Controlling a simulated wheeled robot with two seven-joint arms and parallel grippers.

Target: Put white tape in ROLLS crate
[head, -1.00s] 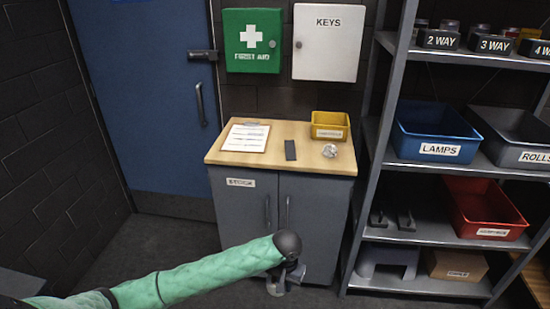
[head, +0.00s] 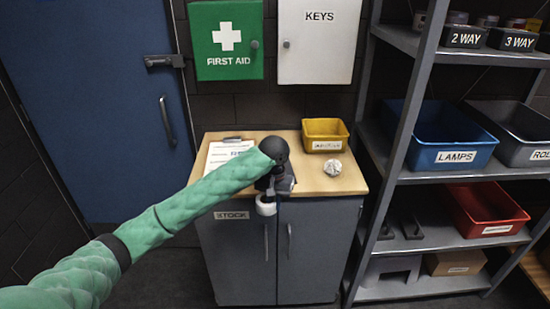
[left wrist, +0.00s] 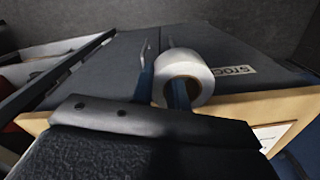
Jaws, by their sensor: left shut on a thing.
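The white tape (head: 265,208) is a white roll, held by my left gripper (head: 271,198) just in front of the wooden top of the cabinet. In the left wrist view the white tape (left wrist: 192,63) shows as a ring, with a finger of my left gripper (left wrist: 178,92) running through its hole. My left gripper is shut on it. The ROLLS crate (head: 513,122) is a dark grey bin on the middle shelf at the right edge, with its label cut off. My right gripper is not in view.
The blue LAMPS crate (head: 455,157) stands left of the ROLLS crate. A red bin (head: 487,210) is one shelf below. The shelf's upright post (head: 402,120) stands between cabinet and crates. The cabinet top (head: 345,185) holds a yellow bin (head: 325,135) and a crumpled ball (head: 332,167).

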